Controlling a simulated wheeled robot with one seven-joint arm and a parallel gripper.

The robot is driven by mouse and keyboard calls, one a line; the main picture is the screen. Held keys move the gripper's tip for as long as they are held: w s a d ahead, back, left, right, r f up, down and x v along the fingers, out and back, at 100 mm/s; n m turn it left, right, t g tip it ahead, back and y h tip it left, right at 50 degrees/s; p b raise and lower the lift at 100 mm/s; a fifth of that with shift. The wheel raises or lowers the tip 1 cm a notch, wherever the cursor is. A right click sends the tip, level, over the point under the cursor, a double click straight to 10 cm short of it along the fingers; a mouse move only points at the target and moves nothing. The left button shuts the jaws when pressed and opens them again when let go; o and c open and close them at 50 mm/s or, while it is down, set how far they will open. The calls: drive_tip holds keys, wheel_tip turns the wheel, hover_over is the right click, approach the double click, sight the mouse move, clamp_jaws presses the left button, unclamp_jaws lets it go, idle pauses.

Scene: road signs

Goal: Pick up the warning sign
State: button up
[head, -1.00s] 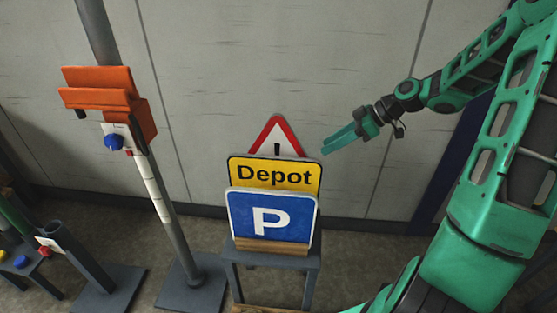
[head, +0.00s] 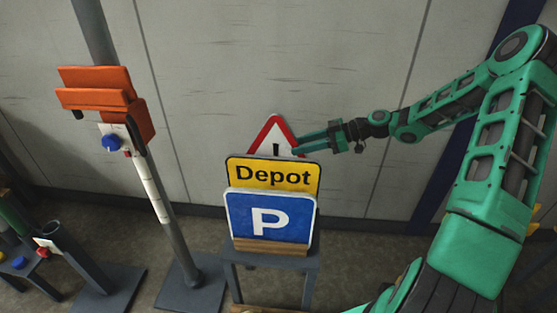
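The warning sign (head: 267,138) is a white triangle with a red border and part of a black mark. It stands upright at the back of a small grey stand, and its lower part is hidden behind the yellow Depot sign (head: 272,176). My gripper (head: 301,143) is at the sign's right edge, its green fingers pointing left. The fingertips overlap the red border in the picture. I cannot tell whether they touch it or how far apart they are.
A blue P sign (head: 270,219) stands in front of the Depot sign on the stand (head: 270,258). A grey pole with an orange holder (head: 105,95) stands to the left. The grey wall (head: 330,60) is close behind. A dark tube (head: 75,255) leans at lower left.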

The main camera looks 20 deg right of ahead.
sight(271, 154)
drive_tip(key=x, duration=0.8)
drive_tip(key=shift+s+a, duration=0.1)
drive_tip(key=shift+s, duration=0.1)
clamp_jaws()
